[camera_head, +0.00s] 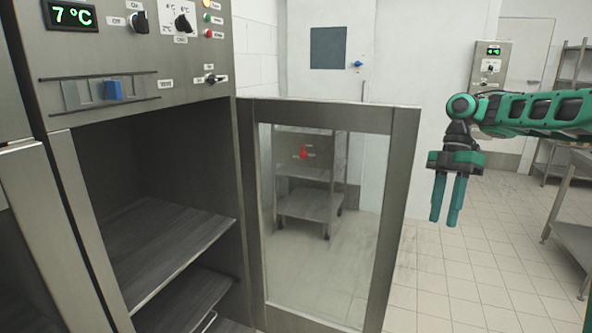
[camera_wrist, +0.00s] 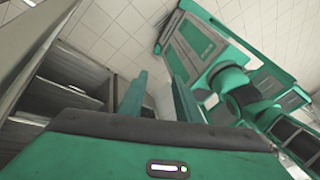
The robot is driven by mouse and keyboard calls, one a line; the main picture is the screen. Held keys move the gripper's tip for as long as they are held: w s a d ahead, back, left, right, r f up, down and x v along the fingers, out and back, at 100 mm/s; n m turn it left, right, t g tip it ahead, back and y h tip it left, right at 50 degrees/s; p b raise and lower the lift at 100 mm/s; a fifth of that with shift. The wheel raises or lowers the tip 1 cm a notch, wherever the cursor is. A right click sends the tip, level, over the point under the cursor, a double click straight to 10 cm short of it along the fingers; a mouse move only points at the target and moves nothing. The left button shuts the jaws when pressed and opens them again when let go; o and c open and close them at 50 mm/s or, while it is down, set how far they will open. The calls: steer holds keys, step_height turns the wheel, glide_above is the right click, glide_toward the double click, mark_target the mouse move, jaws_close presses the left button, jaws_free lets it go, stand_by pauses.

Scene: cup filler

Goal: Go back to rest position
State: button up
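My gripper (camera_head: 447,200) is at the right of the head view, its two green fingers pointing down in free air. It holds nothing. It is to the right of the open glass door and apart from it. In the wrist view the two fingers (camera_wrist: 158,98) stand apart with floor tiles and part of my own green body showing beyond them.
A steel fridge cabinet (camera_head: 150,60) with shelves (camera_head: 165,240) stands open at the left. Its glass door (camera_head: 395,200) swings out into the middle. A steel table (camera_head: 572,235) is at the right edge. Tiled floor (camera_head: 470,270) below my gripper is clear.

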steer(key=s+a+f+m+t, duration=0.1)
steer(key=s+a+f+m, duration=0.1)
steer(key=s+m, duration=1.1)
steer(key=s+d+f+m+t+h, duration=0.1)
steer(key=s+d+f+m, duration=0.2)
steer(key=s+m, duration=0.4)
steer(key=s+d+f+m+t+h, duration=0.1)
steer(key=s+d+f+m, duration=0.3)
steer(key=s+m, duration=0.4)
steer(key=s+t, duration=0.1)
steer(key=s, duration=0.4)
steer(key=shift+s, duration=0.2)
steer(key=shift+f, duration=0.1)
